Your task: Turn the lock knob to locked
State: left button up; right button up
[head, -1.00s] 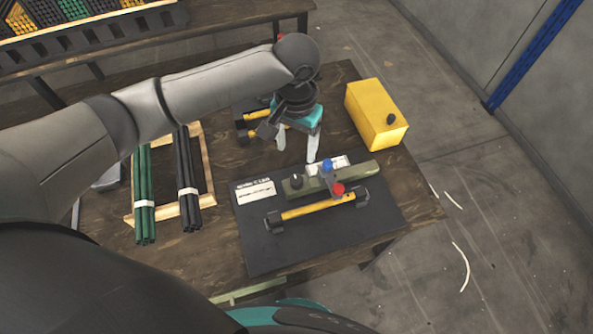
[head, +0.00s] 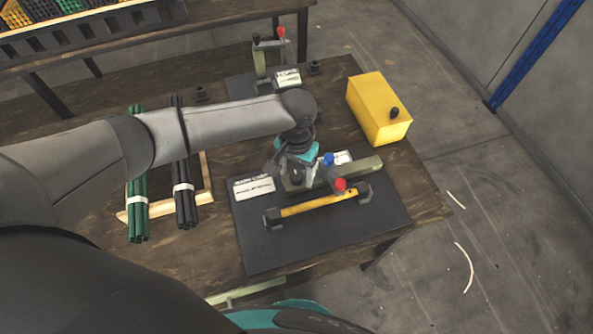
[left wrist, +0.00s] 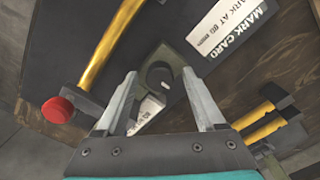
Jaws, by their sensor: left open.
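The olive press (head: 352,175) lies on a dark mat on the table. It has a blue button (head: 328,158), a red button (head: 341,184) and a yellow bar (head: 312,205). My left gripper (head: 294,184) is over its left end and hides the lock knob in the head view. In the left wrist view my open left gripper (left wrist: 160,103) points at that end, with a dark round shape, apparently the lock knob (left wrist: 158,76), between and just beyond the fingertips. Contact and the knob's setting cannot be told. My right gripper is not in view.
A white mark card (head: 254,188) lies left of the press. A yellow box (head: 378,108) stands behind right. Green rods (head: 138,180) and black rods (head: 184,190) lie at left. Another press (head: 260,62) with a red-tipped lever stands at the back. The mat's front (head: 300,245) is clear.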

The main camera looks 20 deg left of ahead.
pick_arm(q)
jog(key=shift+c, duration=0.3)
grip_shut()
dwell(0.4)
jog(key=m+p, duration=0.3)
jog(key=shift+r, duration=0.2)
jog(key=m+p, duration=0.2)
jog(key=m, duration=0.2)
jog(key=m+p, duration=0.1)
jog(key=m, duration=0.4)
jog(key=shift+f+m, duration=0.1)
jog(key=shift+m, duration=0.2)
jog(key=m+p, duration=0.1)
jog(key=m, duration=0.4)
jog(key=shift+d, duration=0.1)
jog(key=shift+m, duration=0.3)
